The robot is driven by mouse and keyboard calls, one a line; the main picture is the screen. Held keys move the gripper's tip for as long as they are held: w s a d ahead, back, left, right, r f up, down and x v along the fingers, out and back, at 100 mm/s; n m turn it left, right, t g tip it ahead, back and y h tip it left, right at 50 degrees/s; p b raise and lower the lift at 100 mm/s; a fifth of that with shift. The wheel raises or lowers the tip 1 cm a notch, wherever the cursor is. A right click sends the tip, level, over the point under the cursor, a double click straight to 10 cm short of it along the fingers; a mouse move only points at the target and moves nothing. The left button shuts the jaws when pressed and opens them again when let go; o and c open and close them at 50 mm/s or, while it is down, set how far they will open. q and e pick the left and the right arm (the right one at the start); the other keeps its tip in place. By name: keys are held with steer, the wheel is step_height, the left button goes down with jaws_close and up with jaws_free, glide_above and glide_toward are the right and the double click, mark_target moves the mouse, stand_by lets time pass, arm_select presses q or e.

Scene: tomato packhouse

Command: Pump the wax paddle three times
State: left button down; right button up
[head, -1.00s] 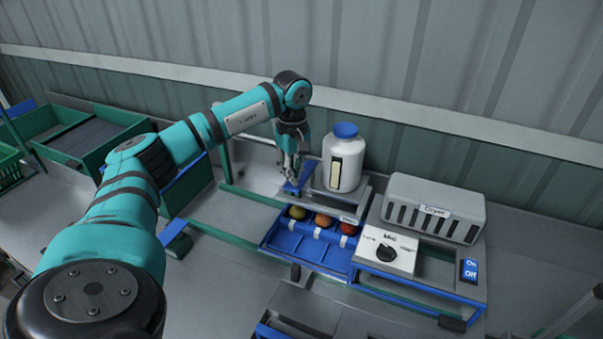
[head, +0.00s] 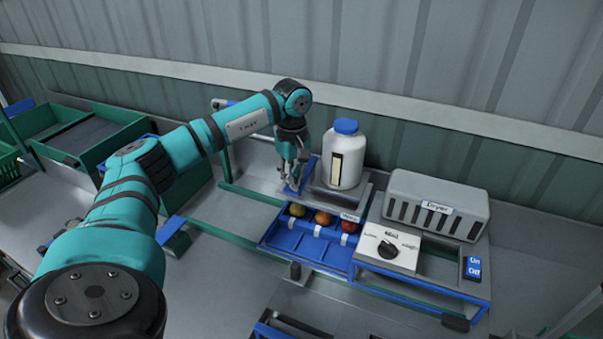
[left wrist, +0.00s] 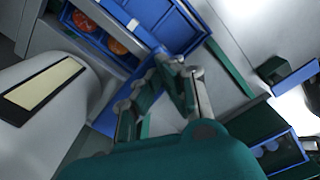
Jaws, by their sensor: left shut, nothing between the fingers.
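The blue wax paddle (head: 311,166) is beside the white wax bottle with a blue cap (head: 345,160), partly hidden behind my left gripper. My left gripper (head: 291,188) points down at the paddle, left of the bottle; its fingers are shut with nothing between them. In the left wrist view, the gripper's fingertips (left wrist: 170,62) are close together over a blue part. I cannot tell whether they touch the paddle. My right gripper is not in view.
A blue tray (head: 300,246) with tomatoes of different colours lies in front of the paddle. A dial box (head: 402,262), a grey dryer (head: 408,190) and an On/Off switch (head: 473,268) stand to the right. Green bins (head: 110,150) are at the left.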

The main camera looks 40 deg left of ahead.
arm_select(q)
steer(key=shift+f, duration=0.7)
steer(key=shift+r+p, duration=1.45)
steer(key=shift+r, duration=0.95)
step_height(320, 180, up, 5)
steer(key=p, duration=0.3)
steer(key=shift+p, duration=0.4)
steer(key=shift+s+f, duration=0.1)
